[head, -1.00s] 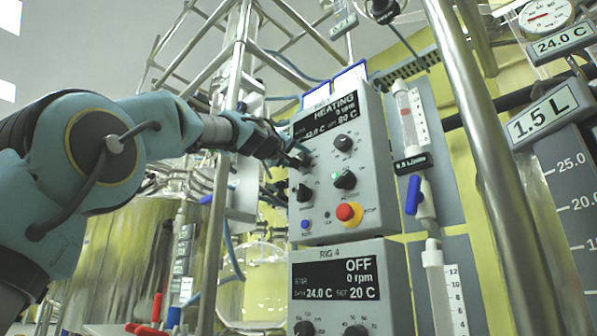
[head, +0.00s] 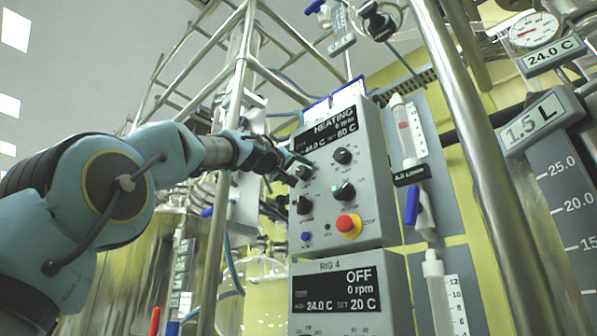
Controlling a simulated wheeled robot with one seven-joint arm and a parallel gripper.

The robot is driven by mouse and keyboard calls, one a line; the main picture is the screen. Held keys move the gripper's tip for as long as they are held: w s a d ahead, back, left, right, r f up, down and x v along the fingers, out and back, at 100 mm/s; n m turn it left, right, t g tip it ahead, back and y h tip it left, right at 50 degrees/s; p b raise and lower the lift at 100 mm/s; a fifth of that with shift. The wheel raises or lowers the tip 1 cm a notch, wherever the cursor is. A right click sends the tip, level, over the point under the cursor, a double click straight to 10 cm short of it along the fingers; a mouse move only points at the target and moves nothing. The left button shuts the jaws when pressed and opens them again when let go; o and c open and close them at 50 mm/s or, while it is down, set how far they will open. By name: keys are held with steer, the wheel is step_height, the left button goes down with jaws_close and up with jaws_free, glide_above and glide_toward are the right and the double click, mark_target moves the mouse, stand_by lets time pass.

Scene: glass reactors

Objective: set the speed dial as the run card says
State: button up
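The upper grey control box (head: 372,190) shows HEATING, 0 rpm, about 44.0 C and SET 80 C on its display (head: 328,130). Its black dials are at upper left (head: 304,173), upper right (head: 343,155), lower left (head: 304,205) and lower right (head: 343,191); their labels are too small to read. My gripper (head: 297,160) is at the upper left dial, just above and left of it, with the dial face largely visible. Whether the fingers touch it or are open is unclear. Blue-edged cards (head: 316,108) stand on top of the box, their writing unreadable.
A red stop button on yellow (head: 349,225) and a blue button (head: 305,237) sit low on the box. The RIG 4 box (head: 395,290) below shows OFF, 0 rpm, SET 20 C. Steel posts (head: 485,150) stand right, a steel frame (head: 233,130) left.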

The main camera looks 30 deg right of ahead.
steer(key=shift+o, duration=0.7)
steer(key=b+v, duration=0.6)
steer(key=v, duration=0.4)
steer(key=shift+s+a, duration=0.2)
steer(key=shift+a, duration=0.1)
steer(key=shift+a, duration=0.1)
